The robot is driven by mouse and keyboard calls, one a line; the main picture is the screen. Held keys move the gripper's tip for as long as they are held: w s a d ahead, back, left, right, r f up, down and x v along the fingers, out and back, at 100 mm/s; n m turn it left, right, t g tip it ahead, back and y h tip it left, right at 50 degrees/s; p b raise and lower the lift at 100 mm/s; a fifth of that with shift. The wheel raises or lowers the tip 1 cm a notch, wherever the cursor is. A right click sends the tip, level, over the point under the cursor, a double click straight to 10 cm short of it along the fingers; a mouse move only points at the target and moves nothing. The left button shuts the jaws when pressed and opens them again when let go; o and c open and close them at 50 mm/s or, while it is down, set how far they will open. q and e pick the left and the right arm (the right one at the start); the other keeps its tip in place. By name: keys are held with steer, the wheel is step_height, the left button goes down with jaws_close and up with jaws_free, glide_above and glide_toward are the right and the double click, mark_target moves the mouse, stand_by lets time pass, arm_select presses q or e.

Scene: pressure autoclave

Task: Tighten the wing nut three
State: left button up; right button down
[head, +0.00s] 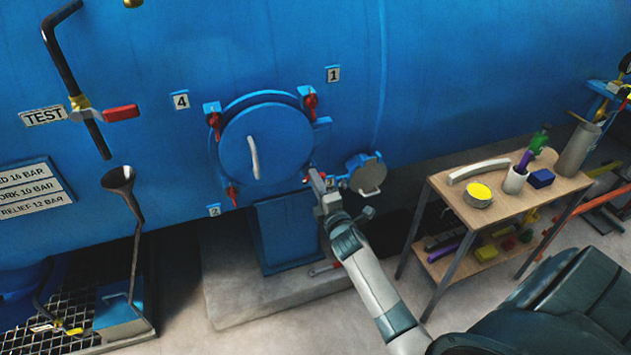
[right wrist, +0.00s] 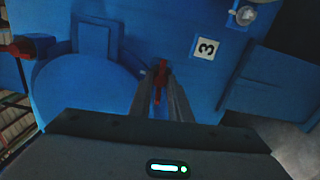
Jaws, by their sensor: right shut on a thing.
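The round blue hatch door (head: 265,150) with a pale curved handle is closed against the blue vessel. My right gripper (head: 317,178) is at the door's lower right edge. In the right wrist view, its fingers (right wrist: 161,90) are shut on the red wing nut three (right wrist: 161,70), beside the label 3 (right wrist: 206,48). The fingers hide part of this nut. Other red wing nuts stand at label 4 (head: 215,123), label 1 (head: 311,103) and label 2 (head: 232,194). My left gripper is not in view.
A small open round port cover (head: 367,175) is just right of my right gripper. A wooden two-shelf cart (head: 530,205) with a yellow-topped tin (head: 479,195) and a cup stands at the right. A funnel pipe (head: 119,180) is at the left.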

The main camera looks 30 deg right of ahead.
steer(key=m+p, duration=0.2)
steer(key=m, duration=1.6)
steer(key=shift+f+m, duration=0.1)
steer(key=shift+m, duration=0.3)
steer(key=c, duration=1.6)
jaws_free()
steer(key=shift+c, duration=0.2)
steer(key=shift+s, duration=0.15)
steer(key=b+v, duration=0.4)
steer(key=v, duration=1.3)
steer(key=shift+a, duration=0.15)
